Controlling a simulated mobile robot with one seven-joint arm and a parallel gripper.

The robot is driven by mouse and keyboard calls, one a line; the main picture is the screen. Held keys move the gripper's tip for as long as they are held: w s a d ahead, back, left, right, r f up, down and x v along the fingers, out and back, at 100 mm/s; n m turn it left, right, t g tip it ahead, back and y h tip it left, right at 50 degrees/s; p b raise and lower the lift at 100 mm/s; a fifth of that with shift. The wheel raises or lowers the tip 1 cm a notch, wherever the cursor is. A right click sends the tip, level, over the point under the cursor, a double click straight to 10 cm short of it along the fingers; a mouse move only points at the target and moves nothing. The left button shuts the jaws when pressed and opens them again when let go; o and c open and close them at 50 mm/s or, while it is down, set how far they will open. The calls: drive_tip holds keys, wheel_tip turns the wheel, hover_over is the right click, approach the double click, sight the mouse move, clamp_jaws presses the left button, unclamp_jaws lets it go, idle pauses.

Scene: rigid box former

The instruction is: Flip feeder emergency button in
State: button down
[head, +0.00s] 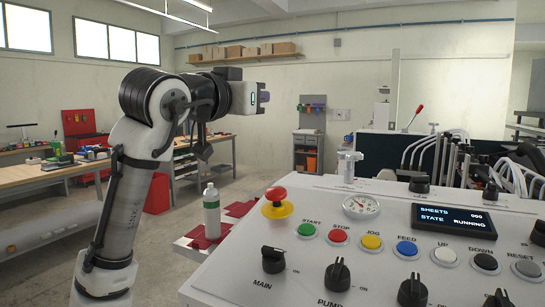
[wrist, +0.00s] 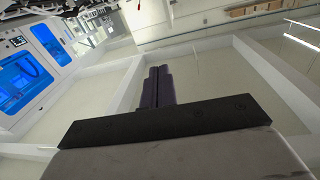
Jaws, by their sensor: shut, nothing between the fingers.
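A red mushroom button on a yellow base (head: 277,203) stands on the left end of the sloped white control panel (head: 330,205) in the head view. Whether it is the feeder's emergency button I cannot read. My gripper (head: 264,97) is raised well above and a little left of the button, apart from it and pointing right. In the wrist view its dark fingers (wrist: 158,88) are together with nothing between them. The button does not show in the wrist view.
The panel's display (head: 453,219) reads SHEETS 000, STATE RUNNING. A row of coloured buttons, several black knobs and a round gauge (head: 361,206) crowd the panel. A white bottle (head: 211,212) stands left of the red button. The air between gripper and panel is clear.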

drive_tip(key=s+d+n+g+y+p, duration=0.1)
drive_tip(key=s+g+y+p, duration=0.5)
drive_tip(key=g, duration=0.6)
drive_tip(key=shift+d+f+n+y, duration=0.25)
drive_tip(key=shift+n+y, duration=0.05)
drive_tip(key=shift+n, duration=0.1)
